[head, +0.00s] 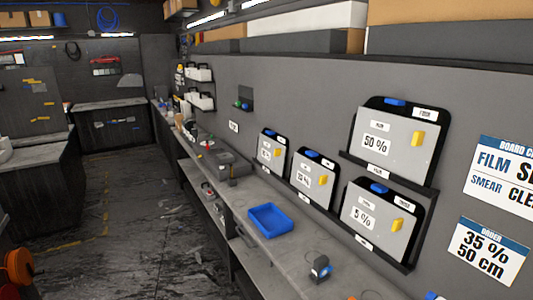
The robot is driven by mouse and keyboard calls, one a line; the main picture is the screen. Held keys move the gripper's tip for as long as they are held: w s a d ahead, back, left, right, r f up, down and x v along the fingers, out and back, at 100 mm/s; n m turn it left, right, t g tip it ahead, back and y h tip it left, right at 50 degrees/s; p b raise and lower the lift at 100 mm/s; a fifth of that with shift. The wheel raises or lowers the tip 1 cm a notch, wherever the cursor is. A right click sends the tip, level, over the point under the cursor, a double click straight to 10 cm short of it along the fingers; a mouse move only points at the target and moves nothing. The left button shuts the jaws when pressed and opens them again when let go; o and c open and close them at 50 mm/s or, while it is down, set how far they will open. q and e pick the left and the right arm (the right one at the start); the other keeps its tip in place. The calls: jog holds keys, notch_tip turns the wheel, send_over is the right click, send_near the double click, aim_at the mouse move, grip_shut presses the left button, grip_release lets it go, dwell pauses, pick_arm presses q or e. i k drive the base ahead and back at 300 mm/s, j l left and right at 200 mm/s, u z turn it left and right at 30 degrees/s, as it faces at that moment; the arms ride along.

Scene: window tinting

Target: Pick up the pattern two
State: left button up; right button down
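Neither of my grippers is in view. No label that I can read says pattern two, so I cannot tell which thing it is. Several grey panels with black backings, blue top tabs and yellow tabs hang on the right wall. The upper panel (385,150) reads 50 % and the lower right panel (375,232) reads 5 %. The middle panel (308,188) and the left panel (268,158) have percentages too small to read surely.
A long grey workbench (293,243) runs along the wall. It carries a blue tray (270,220), a small dark device (320,268) and clutter farther back. An order sign (487,252) reads 35 %, 50 cm. The dark floor (125,230) left of the bench is open.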

aim_at(283, 140)
jog(key=z, duration=3.8)
jog(key=u, duration=3.8)
jog(key=i+j+u, duration=0.35)
jog(key=i+u, duration=0.15)
jog(key=i, duration=0.2)
jog(key=i+j+u, duration=0.25)
jog(key=i, duration=0.75)
jog(key=i+u, duration=0.3)
jog(key=i, duration=0.75)
